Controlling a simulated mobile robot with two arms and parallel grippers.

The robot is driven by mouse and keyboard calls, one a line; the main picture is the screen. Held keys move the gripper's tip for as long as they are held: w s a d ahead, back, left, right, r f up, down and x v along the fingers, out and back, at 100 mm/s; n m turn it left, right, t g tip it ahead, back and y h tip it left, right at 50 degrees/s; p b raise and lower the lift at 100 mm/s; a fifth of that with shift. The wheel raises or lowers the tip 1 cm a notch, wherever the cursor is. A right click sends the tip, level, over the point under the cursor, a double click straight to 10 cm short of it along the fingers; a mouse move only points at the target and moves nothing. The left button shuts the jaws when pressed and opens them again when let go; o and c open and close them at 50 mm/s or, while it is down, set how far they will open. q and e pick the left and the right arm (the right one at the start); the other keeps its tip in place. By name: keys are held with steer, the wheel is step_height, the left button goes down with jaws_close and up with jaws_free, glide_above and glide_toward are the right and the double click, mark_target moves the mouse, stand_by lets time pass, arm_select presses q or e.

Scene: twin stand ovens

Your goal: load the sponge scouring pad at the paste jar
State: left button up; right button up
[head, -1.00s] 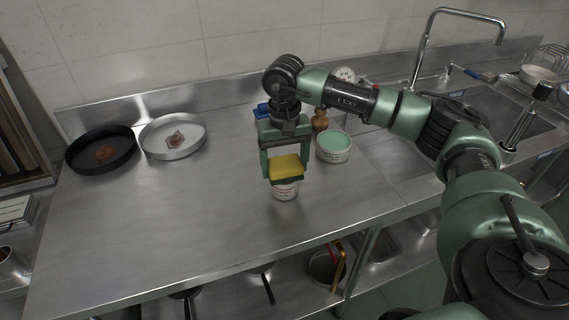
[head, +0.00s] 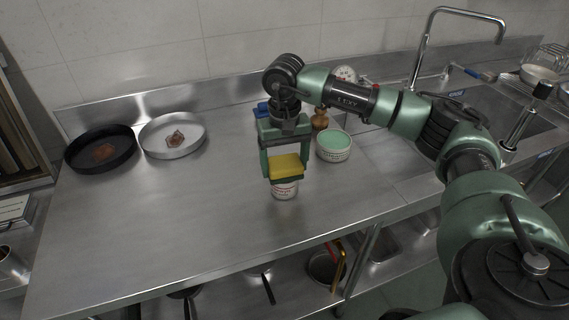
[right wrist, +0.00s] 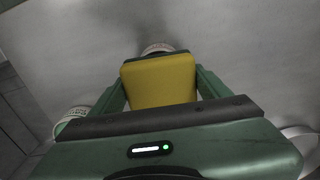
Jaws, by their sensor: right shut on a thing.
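My right gripper (head: 285,172) is shut on the sponge scouring pad (head: 286,162), yellow with a dark green face below. The pad (right wrist: 160,82) also sits between the fingers in the right wrist view. A small white jar with red lettering (head: 284,190) stands on the counter directly below the pad, its top hidden by it. Its rim (right wrist: 157,48) shows beyond the pad in the right wrist view. I cannot tell whether pad and jar touch. A wider white tub with pale green content (head: 334,146) stands to the right. My left gripper is out of view.
A black pan (head: 101,149) and a light pan (head: 173,136), each with a brown burnt patch, stand at the left of the steel counter (head: 180,220). A wooden item (head: 320,118) and a blue item (head: 262,109) stand behind the gripper. The front counter is clear.

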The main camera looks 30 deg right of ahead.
mark_target(284, 162)
steer(key=shift+s+f, duration=0.1)
stand_by(0.5)
step_height(284, 162, up, 2)
steer(key=shift+p, duration=0.7)
steer(key=shift+r+p, duration=1.5)
steer(key=shift+r, duration=1.05)
steer(key=shift+a+f, duration=0.1)
